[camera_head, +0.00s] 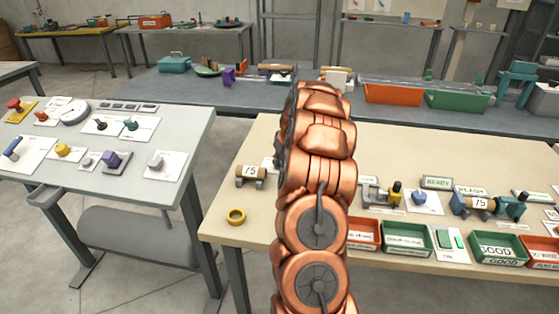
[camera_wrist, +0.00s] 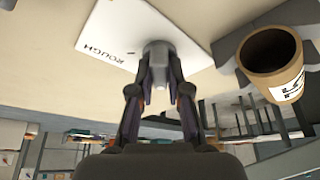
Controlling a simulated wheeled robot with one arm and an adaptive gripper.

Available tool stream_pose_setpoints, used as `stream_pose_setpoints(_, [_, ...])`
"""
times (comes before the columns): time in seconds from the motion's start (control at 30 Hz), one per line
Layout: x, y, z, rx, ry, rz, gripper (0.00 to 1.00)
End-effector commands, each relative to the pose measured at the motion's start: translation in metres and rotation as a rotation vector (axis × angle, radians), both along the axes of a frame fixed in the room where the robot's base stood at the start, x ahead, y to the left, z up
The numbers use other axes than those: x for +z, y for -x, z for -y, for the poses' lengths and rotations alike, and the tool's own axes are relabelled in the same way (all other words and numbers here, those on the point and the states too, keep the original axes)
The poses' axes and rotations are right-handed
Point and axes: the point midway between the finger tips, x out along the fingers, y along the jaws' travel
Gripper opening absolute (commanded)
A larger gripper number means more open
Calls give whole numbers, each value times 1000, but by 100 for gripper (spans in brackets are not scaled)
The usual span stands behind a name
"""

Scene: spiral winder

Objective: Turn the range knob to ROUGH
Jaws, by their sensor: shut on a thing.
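The range knob (camera_wrist: 158,52) is a grey knob on a white plate (camera_wrist: 122,22) in the wrist view. The word ROUGH is printed on the plate, upside down in this view, beside the knob. My gripper (camera_wrist: 158,80) has its two fingers on either side of the knob and is shut on it. Which way the knob points cannot be told, since the fingers and the view angle hide its pointer. In the head view my copper arm hides the knob and the gripper.
A tan cylinder marked 75 (camera_head: 250,176) lies in a holder left of my arm; a tan cylinder (camera_wrist: 270,52) also shows close to the gripper in the wrist view. A yellow ring (camera_head: 236,216) lies nearby. Bins, including the green GOOD bin (camera_head: 497,250), line the table's front right.

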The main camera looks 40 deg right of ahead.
Motion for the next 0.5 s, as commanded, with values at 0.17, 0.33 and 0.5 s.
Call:
stream_pose_setpoints(0.17, [0,0,0,0,0,0,0])
stream_pose_setpoints(0.33, [0,0,0,-12,0,-1,0])
stream_pose_setpoints(0.5, [-1,1,-1,-66,-1,-3,0])
